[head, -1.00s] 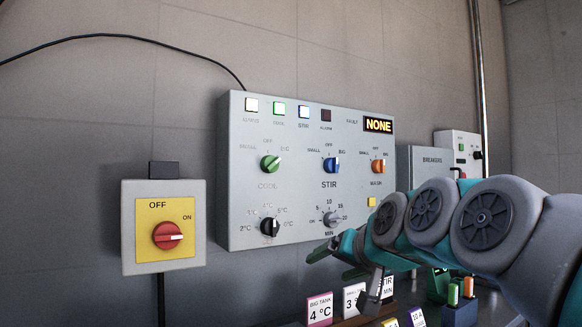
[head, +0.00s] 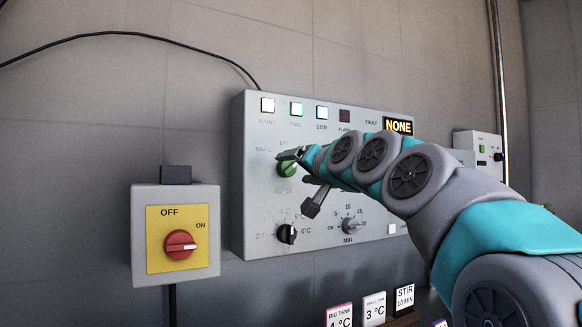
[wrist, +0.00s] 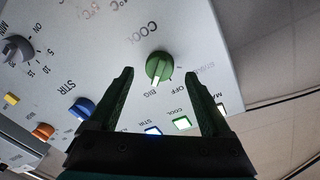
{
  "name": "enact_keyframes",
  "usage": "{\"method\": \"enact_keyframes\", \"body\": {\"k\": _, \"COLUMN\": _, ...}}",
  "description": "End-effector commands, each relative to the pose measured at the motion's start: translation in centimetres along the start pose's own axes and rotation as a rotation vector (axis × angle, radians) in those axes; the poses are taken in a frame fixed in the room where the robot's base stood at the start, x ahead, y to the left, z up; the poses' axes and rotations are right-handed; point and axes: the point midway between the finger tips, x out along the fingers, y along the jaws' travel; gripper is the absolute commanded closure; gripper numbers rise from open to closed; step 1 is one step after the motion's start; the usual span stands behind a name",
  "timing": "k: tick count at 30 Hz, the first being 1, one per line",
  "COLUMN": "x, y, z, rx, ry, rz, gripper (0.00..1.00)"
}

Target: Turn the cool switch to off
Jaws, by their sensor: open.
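The green cool switch (head: 286,168) is on the grey control panel, partly covered by my gripper in the head view. In the wrist view the green cool switch (wrist: 158,66) shows clearly, its white mark pointing towards the BIG label, with OFF beside it. My gripper (head: 292,155) is open at the switch in the head view. In the wrist view my gripper (wrist: 160,75) has one finger to each side of the switch, with gaps between. I cannot tell how far the fingertips are from the panel face.
The blue stir switch (wrist: 82,107) and orange switch (wrist: 43,131) are close by on the panel. A black dial (head: 287,234) and a minutes dial (head: 351,226) are below. A yellow box with a red knob (head: 180,244) is left. Label cards (head: 373,309) stand below.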

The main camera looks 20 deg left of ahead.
Motion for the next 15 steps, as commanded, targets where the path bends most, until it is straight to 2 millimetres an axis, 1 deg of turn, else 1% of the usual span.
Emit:
{"method": "enact_keyframes", "body": {"k": 1, "x": 0.8, "y": 0.0, "z": 0.0, "rx": 0.000, "ry": -0.001, "rz": 0.001, "gripper": 0.18}}
{"method": "enact_keyframes", "body": {"k": 3, "x": 1.7, "y": 0.0, "z": -0.1, "rx": 0.000, "ry": -0.001, "rz": 0.001, "gripper": 0.18}}
{"method": "enact_keyframes", "body": {"k": 6, "x": 2.5, "y": 0.0, "z": 0.0, "rx": -0.001, "ry": -0.001, "rz": 0.001, "gripper": 0.18}}
{"method": "enact_keyframes", "body": {"k": 10, "x": 3.1, "y": 0.0, "z": 0.1, "rx": -0.001, "ry": -0.001, "rz": 0.001, "gripper": 0.18}}
{"method": "enact_keyframes", "body": {"k": 15, "x": 3.2, "y": 0.0, "z": 0.1, "rx": -0.001, "ry": -0.001, "rz": 0.000, "gripper": 0.18}}
